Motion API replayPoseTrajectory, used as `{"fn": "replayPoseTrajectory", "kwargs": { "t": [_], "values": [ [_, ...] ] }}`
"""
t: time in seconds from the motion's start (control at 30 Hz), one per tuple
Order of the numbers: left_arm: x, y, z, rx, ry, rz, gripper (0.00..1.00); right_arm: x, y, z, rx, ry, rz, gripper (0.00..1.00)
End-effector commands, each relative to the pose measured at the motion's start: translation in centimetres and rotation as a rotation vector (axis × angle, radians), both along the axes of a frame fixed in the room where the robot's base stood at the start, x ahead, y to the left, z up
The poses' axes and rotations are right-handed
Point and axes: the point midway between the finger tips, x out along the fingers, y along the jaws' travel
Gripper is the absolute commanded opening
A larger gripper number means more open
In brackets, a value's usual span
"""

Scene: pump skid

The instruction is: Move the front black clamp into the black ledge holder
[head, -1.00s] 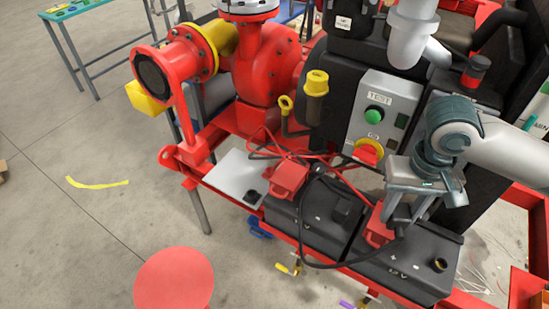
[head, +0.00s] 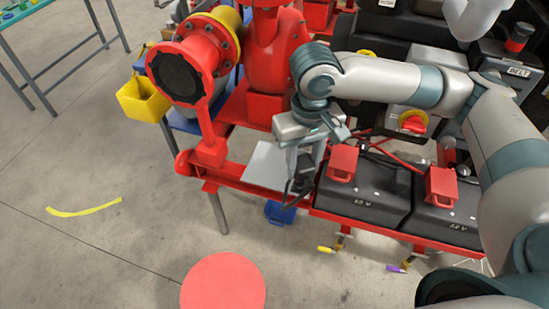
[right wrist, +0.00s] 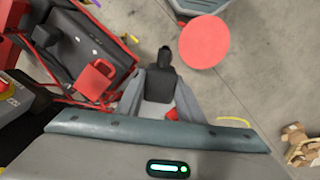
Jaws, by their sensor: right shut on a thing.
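My right gripper (head: 304,168) is shut on the black clamp (head: 299,187). It holds the clamp upright over the front edge of the skid, just left of the batteries. In the right wrist view the clamp (right wrist: 164,74) sits between the fingers, with its dark end pointing away from the camera. The pale ledge plate (head: 266,166) lies left of the gripper. The black holder on the ledge's right corner cannot be made out now, being behind the gripper and clamp. My left gripper is not in view.
Two black batteries (head: 362,205) with red clamps (head: 343,162) and (head: 441,187) stand right of the gripper. Red cables cross behind them. A red flanged pipe (head: 178,72) rises at left. A blue object (head: 280,213) hangs below the rail. A red disc (head: 223,284) is in front.

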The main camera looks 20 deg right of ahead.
Motion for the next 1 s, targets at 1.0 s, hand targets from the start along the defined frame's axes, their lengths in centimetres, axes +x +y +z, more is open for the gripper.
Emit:
{"fn": "replayPoseTrajectory", "kwargs": {
  "t": [1.0],
  "values": [
    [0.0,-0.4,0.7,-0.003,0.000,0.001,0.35,2.1,0.2,-1.1,0.000,0.002,0.267,0.04]
  ]
}}
